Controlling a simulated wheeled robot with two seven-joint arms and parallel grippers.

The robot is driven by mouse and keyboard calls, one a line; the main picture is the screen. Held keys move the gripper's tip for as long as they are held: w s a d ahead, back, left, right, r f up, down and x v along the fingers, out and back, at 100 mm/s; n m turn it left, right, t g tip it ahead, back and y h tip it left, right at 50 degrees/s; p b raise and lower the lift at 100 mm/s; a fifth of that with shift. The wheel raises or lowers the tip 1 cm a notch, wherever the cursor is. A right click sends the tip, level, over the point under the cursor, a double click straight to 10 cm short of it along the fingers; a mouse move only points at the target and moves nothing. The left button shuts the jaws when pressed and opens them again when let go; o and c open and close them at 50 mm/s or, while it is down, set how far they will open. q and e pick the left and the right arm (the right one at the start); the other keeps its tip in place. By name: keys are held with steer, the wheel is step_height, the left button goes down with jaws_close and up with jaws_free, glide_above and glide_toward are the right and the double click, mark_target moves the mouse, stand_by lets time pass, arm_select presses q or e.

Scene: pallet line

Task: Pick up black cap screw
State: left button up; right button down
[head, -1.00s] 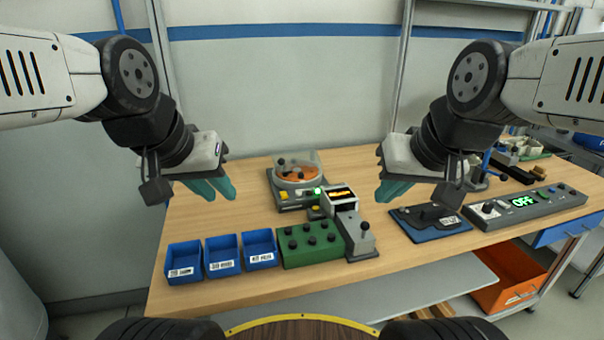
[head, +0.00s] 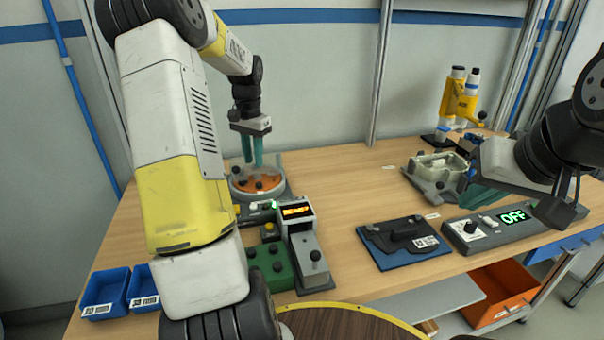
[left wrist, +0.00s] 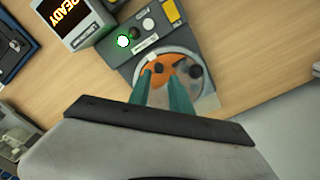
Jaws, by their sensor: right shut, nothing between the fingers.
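Black cap screws lie in the round orange-floored feeder bowl (head: 234,193) at the table's middle left. One black cap screw (head: 259,185) shows there in the head view. In the left wrist view, one black cap screw (left wrist: 157,68) appears between the fingertips and another (left wrist: 195,72) lies to the right. My left gripper (head: 253,164) points down over the bowl with a gap between its teal fingers, which also show in the left wrist view (left wrist: 162,78). It is open and holds nothing. My right gripper (head: 478,200) is shut and empty at the right, above the table.
In front of the feeder stand a lit display unit (head: 297,211) and a green block (head: 268,265). Blue bins (head: 105,292) sit at the front left, partly behind my left arm. A blue fixture plate (head: 405,257), a panel reading OFF (head: 487,228) and a yellow microscope (head: 459,100) are right.

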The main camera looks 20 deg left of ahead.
mark_target(258, 183)
arm_select(q)
steer(key=shift+w+f, duration=0.65)
steer(key=shift+f, duration=0.2)
step_height(258, 183, down, 7)
steer(key=shift+d+f, duration=0.1)
steer(key=shift+f, duration=0.05)
steer(key=shift+s, duration=0.1)
jaws_close()
